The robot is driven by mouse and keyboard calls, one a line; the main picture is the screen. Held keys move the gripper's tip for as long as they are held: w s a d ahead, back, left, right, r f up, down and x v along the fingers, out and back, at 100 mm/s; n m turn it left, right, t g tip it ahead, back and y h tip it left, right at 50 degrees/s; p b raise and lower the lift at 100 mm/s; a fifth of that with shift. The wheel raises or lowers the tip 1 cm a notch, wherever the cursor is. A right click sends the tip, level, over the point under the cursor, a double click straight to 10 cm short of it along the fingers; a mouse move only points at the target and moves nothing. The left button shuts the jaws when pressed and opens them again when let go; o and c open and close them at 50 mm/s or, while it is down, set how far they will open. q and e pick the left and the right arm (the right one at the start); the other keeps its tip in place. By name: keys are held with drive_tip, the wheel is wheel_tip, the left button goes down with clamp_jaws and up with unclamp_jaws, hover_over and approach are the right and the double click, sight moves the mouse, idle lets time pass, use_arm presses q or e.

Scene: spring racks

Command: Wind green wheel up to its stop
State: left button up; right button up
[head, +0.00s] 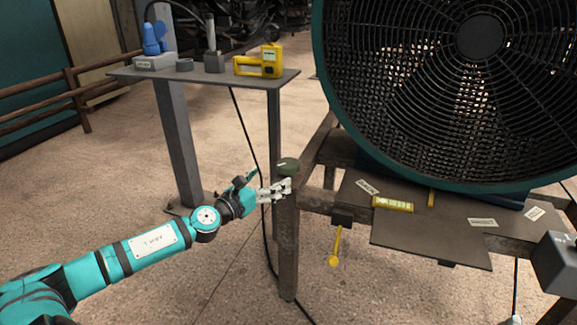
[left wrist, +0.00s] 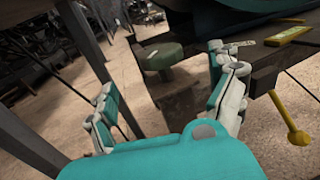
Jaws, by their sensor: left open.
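The green wheel (head: 288,165) is a small dark green knob with a pale mark on top. It sits on top of a worn metal post (head: 288,240) at the front left corner of the fan's stand. My left gripper (head: 284,189) is beside the post top, just below the wheel in the head view. In the left wrist view its fingers (left wrist: 168,92) are spread apart with nothing between them, and the wheel (left wrist: 160,58) shows beyond the gap. I cannot tell whether a finger touches the wheel or post.
A large fan (head: 480,110) stands over a plate (head: 430,247) with a yellow level (head: 393,204). A yellow-knobbed lever (head: 335,245) hangs right of the post. A side table (head: 200,78) holds tools. A black cable runs behind the gripper. Floor at left is clear.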

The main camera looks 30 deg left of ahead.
sight(289, 162)
use_arm(q)
drive_tip(key=w, duration=0.9)
drive_tip(key=shift+d, duration=0.35)
drive_tip(key=c, duration=1.2)
